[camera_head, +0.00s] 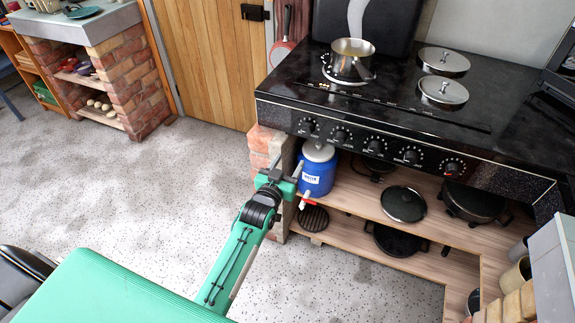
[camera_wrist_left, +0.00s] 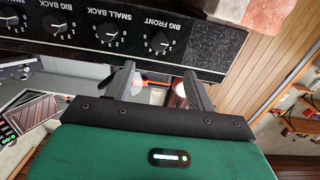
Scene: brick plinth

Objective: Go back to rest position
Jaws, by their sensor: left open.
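My left arm reaches forward from the bottom of the head view. Its gripper (camera_head: 286,167) is open, in front of the left end of the stove's front panel, below the knobs. It shows close to a blue water jug (camera_head: 318,172) with a white lid. In the left wrist view the two fingers of the gripper (camera_wrist_left: 160,84) stand apart with nothing held between them. The stove panel (camera_wrist_left: 130,35) with its labelled knobs fills the top of that view. My right gripper is not in view.
The black stove (camera_head: 400,110) carries a steel pot (camera_head: 351,60) and two round lids (camera_head: 444,92). Lidded pans (camera_head: 403,204) stand on wooden shelves (camera_head: 340,236) below. A brick plinth (camera_head: 127,85) is at the upper left. The speckled floor (camera_head: 130,190) is clear.

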